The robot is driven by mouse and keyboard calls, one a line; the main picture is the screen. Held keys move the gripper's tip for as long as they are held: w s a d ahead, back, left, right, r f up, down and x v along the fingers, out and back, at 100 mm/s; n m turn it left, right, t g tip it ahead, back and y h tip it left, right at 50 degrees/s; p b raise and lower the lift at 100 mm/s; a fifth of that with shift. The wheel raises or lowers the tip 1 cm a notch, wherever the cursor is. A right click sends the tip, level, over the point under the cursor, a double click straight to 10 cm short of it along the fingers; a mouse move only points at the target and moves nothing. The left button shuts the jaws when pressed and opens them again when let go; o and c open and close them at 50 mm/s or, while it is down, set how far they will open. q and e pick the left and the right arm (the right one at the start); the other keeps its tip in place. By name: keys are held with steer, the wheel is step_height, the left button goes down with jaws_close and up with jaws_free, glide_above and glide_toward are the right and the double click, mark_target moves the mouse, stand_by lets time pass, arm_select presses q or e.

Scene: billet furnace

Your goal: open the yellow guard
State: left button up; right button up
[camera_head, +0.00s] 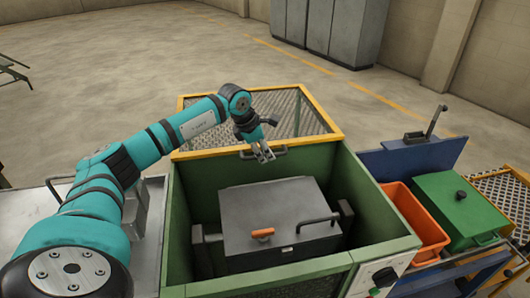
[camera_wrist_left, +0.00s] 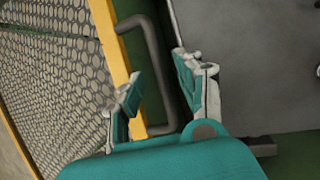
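The yellow guard (camera_head: 327,113) is a yellow frame with grey mesh, leaning back behind the green box in the head view. Its mesh and yellow edge also show at the left of the left wrist view (camera_wrist_left: 109,42). A dark bar handle (camera_wrist_left: 153,62) is on the guard's near edge. My left gripper (camera_head: 264,154) is above this handle at the back of the box. In the left wrist view its fingers are apart, with the handle between or just beyond them; I cannot tell whether they touch it. My right gripper is not in view.
The open green box (camera_head: 357,193) holds a dark grey furnace (camera_head: 266,205) with an orange knob and a black handle. To the right are an orange bin (camera_head: 412,217) and a green lidded box (camera_head: 455,200). Grey cabinets (camera_head: 330,28) stand far behind on clear floor.

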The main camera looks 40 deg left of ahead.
arm_select(q)
steer(key=v, duration=1.1)
